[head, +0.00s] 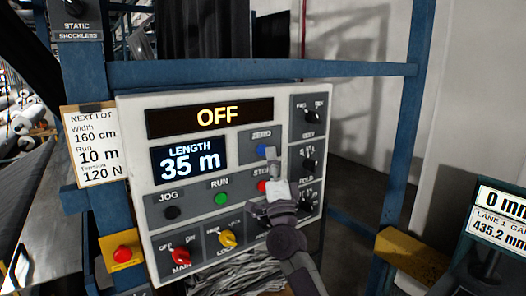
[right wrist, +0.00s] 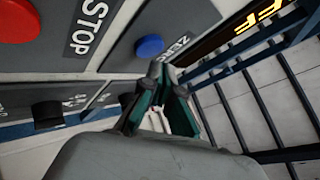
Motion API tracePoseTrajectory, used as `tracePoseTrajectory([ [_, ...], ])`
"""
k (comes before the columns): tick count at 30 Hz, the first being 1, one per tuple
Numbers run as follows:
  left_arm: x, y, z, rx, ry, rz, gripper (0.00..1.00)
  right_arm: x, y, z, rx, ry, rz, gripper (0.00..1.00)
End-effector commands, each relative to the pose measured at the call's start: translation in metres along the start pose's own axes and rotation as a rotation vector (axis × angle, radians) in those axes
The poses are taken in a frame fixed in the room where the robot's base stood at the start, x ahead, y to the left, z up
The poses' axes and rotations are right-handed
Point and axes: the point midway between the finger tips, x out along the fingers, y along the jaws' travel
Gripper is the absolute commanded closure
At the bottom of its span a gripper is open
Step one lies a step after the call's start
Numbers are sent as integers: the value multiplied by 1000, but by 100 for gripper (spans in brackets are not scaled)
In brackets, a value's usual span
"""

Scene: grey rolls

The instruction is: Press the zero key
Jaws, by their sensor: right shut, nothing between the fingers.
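The zero key is a round blue button (head: 262,150) below the ZERO label on the white control panel (head: 135,112). My right gripper (head: 271,156) is shut and empty, with its fingertips just at the right of the blue button and partly in front of it in the head view. In the right wrist view the blue button (right wrist: 150,46) shows whole, just beyond the fingertips (right wrist: 162,76). A gap seems to lie between them; I cannot tell its exact depth. My left gripper is not in view.
The red STOP button (head: 263,186) is partly hidden beside my right gripper. A green RUN button (head: 221,198), black JOG button (head: 172,213), yellow knob (head: 228,238) and red MAIN knob (head: 180,256) share the panel. A blue frame post (head: 405,150) stands at the right.

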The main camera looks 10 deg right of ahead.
Motion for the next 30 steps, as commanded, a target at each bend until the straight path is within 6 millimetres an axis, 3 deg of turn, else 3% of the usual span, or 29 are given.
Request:
tracePoseTrajectory([
  [30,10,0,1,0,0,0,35,8,6,6,0,0,0,100],
])
